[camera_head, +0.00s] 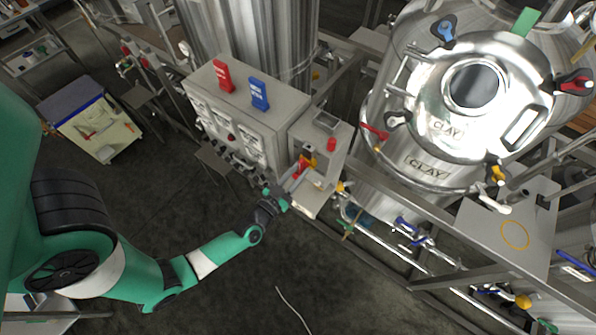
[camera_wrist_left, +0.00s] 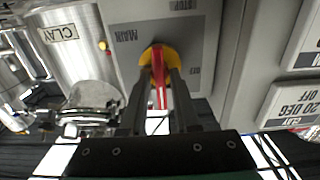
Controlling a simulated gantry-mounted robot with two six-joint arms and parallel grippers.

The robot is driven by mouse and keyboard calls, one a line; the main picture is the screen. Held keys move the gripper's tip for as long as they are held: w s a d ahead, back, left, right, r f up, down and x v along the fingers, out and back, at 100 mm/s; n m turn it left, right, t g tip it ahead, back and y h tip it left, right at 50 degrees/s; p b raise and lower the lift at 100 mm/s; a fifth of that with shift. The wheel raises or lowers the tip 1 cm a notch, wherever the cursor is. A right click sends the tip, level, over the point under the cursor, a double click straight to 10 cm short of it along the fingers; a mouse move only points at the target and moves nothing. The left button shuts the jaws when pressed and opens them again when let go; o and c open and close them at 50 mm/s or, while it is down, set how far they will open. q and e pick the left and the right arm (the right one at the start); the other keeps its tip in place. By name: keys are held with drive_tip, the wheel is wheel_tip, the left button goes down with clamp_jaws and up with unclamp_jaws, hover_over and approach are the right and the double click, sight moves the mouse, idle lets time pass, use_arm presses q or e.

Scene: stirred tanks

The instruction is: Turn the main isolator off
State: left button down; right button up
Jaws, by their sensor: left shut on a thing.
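The main isolator is a red handle (camera_wrist_left: 158,75) on a round yellow plate (camera_wrist_left: 172,59), set in a grey panel with upside-down lettering reading MAIN and, to the right, a small OFF mark. In the head view the isolator (camera_head: 304,163) is on the front of a small grey box beside the tank. My left gripper (camera_wrist_left: 164,84) has its two dark fingers on either side of the red handle and is shut on it. In the head view the left gripper (camera_head: 284,193) reaches the box front from lower left. My right gripper is not in view.
A steel tank (camera_head: 430,165) marked CLAY stands right. The floor in front is open.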

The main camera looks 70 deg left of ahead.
use_arm(q)
drive_tip(key=shift+n, duration=0.3)
drive_tip(key=n+b, duration=0.1)
drive_tip(key=n, duration=0.2)
drive_tip(key=shift+n, duration=0.3)
drive_tip(key=n+b, duration=0.1)
drive_tip(key=n, duration=0.3)
drive_tip(key=shift+a+f, duration=0.1)
drive_tip(key=n+b, duration=0.1)
drive_tip(key=n, duration=0.4)
drive_tip(key=shift+n, duration=0.4)
drive_tip(key=shift+n+b, duration=0.55)
drive_tip(key=shift+n, duration=1.35)
drive_tip(key=c, duration=0.9)
unclamp_jaws()
drive_tip(key=shift+s, duration=0.1)
drive_tip(key=shift+o, duration=0.2)
